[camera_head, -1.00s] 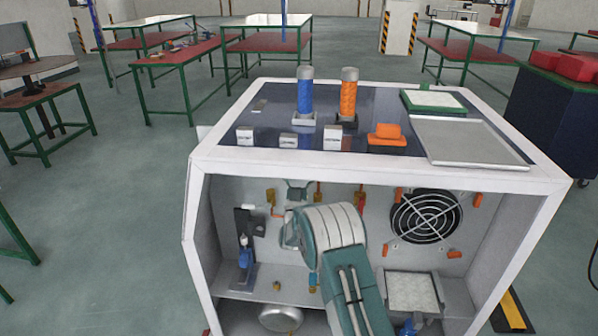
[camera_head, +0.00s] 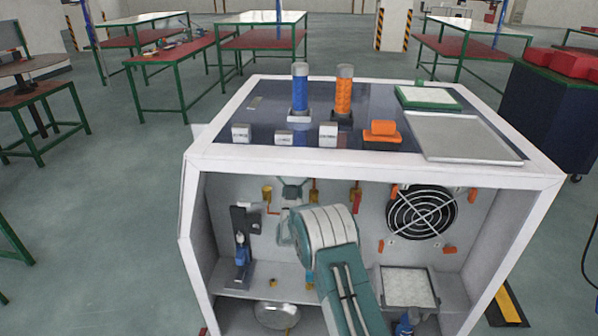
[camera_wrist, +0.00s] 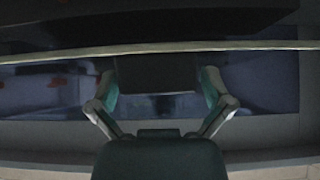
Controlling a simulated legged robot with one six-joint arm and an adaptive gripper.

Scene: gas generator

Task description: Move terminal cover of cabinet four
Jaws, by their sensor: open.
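The cabinet (camera_head: 375,162) stands open in front of me in the head view, and my arm reaches into its front opening. My gripper (camera_wrist: 160,98) shows in the wrist view with its two fingers spread apart. A dark box-shaped part (camera_wrist: 155,73) lies between and beyond the fingers; I cannot tell whether they touch it. The wrist picture is dark, and I cannot tell whether this part is the terminal cover. In the head view my arm hides the gripper and part of the cabinet's back wall. No cabinet number is readable.
A round black fan guard (camera_head: 421,212) is on the back wall, right of my arm. A black holder with a blue item (camera_head: 242,250) stands at left inside. Blue (camera_head: 300,92) and orange (camera_head: 344,95) cylinders and a grey tray (camera_head: 462,136) are on top. A pale bar (camera_wrist: 160,48) crosses the wrist view.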

